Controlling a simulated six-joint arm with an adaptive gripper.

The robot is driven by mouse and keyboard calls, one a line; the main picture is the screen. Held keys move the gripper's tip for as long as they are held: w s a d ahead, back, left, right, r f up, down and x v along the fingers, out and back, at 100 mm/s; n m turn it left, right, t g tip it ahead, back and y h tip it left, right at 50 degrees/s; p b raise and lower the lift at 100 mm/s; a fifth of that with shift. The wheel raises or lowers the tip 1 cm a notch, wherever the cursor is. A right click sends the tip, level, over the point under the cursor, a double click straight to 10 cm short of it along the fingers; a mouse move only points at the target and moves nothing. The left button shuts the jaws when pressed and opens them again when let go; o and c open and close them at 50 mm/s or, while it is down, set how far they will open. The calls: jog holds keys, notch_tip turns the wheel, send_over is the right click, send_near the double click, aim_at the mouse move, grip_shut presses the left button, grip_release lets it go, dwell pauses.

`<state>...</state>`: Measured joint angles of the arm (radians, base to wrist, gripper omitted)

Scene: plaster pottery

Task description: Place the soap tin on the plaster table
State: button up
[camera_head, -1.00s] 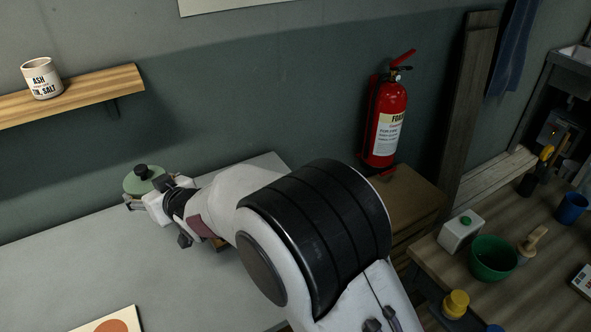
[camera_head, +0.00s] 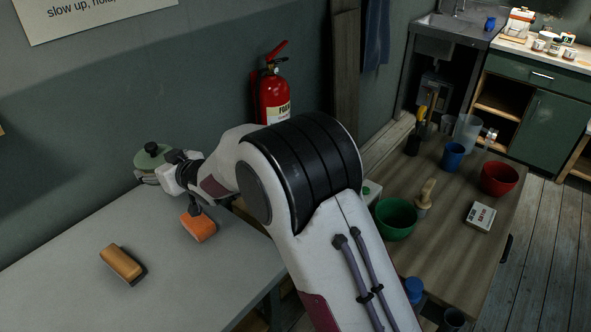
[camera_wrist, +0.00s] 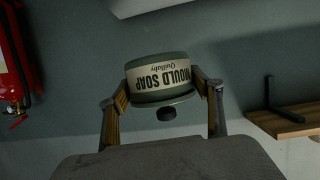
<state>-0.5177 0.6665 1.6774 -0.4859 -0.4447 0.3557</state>
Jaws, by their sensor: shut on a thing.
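The soap tin (camera_head: 153,157) is a round, grey-green tin with a black knob, at the left in the head view. My gripper (camera_head: 150,176) is shut on it and holds it above the grey table (camera_head: 70,290). In the wrist view the tin (camera_wrist: 160,77) sits between both fingers of the gripper (camera_wrist: 165,88), its "MOULD SOAP" label upside down in the picture. The wooden table (camera_head: 450,235) at the right, with bowls and cups, looks like the plaster table. My arm hides part of its left side.
On the wooden table stand a green bowl (camera_head: 396,219), a red bowl (camera_head: 499,179), a blue cup (camera_head: 453,156), a brush (camera_head: 425,195) and a white box (camera_head: 480,216). Bare wood shows between them. A fire extinguisher (camera_head: 274,95) hangs behind my arm. A brown brush (camera_head: 122,264) and an orange block (camera_head: 199,226) lie on the grey table.

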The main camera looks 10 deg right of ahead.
jog(key=w+d+m+t+h, duration=0.15)
jog(key=w+d, duration=0.25)
jog(key=d, duration=0.9)
jog(key=w+d+m+t+h, duration=0.15)
jog(key=w+d, duration=0.25)
jog(key=d, duration=1)
jog(key=w+d+m+h, duration=0.2)
jog(key=w+d, duration=0.2)
jog(key=d, duration=0.9)
jog(key=m+h, duration=0.6)
jog(key=h, duration=0.1)
send_over(445, 195)
jog(key=shift+s+f, duration=0.1)
jog(key=shift+f, duration=2.6)
jog(key=shift+f, duration=0.15)
jog(key=shift+f, duration=3)
jog(key=shift+f, duration=1.85)
